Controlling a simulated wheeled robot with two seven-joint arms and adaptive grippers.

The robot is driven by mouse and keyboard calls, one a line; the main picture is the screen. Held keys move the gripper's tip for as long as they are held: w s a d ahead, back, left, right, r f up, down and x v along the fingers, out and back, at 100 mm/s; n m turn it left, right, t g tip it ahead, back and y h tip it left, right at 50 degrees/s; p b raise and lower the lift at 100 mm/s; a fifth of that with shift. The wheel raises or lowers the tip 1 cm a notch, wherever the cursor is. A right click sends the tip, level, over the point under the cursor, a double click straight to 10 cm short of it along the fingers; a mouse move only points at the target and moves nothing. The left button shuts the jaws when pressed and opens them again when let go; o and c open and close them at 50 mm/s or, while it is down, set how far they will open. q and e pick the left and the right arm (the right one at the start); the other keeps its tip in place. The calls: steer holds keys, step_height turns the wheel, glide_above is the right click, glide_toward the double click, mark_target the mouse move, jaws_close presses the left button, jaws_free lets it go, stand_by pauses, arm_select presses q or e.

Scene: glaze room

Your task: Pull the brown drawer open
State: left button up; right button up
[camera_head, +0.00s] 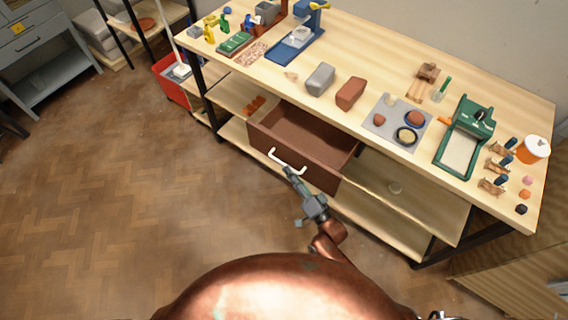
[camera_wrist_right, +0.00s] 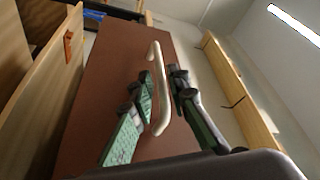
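The brown drawer (camera_head: 300,136) stands pulled well out from under the wooden workbench, and its empty inside shows in the head view. Its white bar handle (camera_head: 287,160) is on the front panel. My right gripper (camera_head: 289,172) is at the handle. In the right wrist view the handle (camera_wrist_right: 158,88) runs between the two fingers (camera_wrist_right: 164,84), which close in on it from both sides, in front of the brown drawer front (camera_wrist_right: 100,90). My left gripper does not show.
The workbench top (camera_head: 340,62) holds a blue tool, grey and brown blocks, a grey board with a ring, a green tray and small items. Open shelves (camera_head: 400,205) flank the drawer. A red bin (camera_head: 172,82) stands at the left. The floor (camera_head: 130,190) is clear.

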mark_target(284, 164)
steer(key=shift+x, duration=2.15)
steer(key=shift+c, duration=0.3)
jaws_close()
